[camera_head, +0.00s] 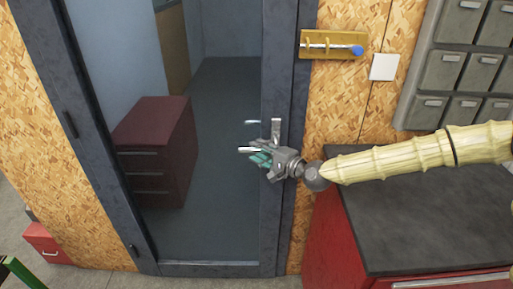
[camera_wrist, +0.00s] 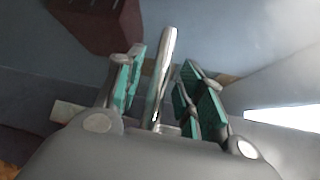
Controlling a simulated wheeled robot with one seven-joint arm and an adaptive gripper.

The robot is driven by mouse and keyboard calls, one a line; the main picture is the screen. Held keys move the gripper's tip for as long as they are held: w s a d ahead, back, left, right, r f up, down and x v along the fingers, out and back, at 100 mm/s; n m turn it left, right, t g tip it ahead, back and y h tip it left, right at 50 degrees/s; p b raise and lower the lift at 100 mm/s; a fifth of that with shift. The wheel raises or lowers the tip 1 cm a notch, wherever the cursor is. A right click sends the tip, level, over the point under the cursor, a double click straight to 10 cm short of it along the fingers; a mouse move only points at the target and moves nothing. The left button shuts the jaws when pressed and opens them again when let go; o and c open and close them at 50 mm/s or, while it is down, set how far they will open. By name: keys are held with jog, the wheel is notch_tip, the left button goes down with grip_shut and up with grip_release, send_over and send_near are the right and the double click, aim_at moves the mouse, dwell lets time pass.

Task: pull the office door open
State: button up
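The office door (camera_head: 225,215) has a large glass pane in a dark blue-grey frame and looks shut. Its silver lever handle (camera_head: 247,149) is at the right edge of the pane, below a small upright plate. In the wrist view the handle (camera_wrist: 165,65) is a shiny bar standing between my two teal-padded fingers. My gripper (camera_head: 262,157) is at the handle, with its fingers open on either side of the bar. Gaps show between the bar and both pads. In the head view the gripper partly hides the handle's base.
A red cabinet with a dark top (camera_head: 420,220) stands right of the door, below my arm. Grey drawer bins (camera_head: 450,70) and a yellow holder (camera_head: 313,44) are on the wall. Behind the glass is a maroon drawer unit (camera_head: 155,135). A red box (camera_head: 42,240) sits lower left.

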jog(key=shift+x, duration=0.9)
jog(key=shift+c, duration=0.3)
grip_shut()
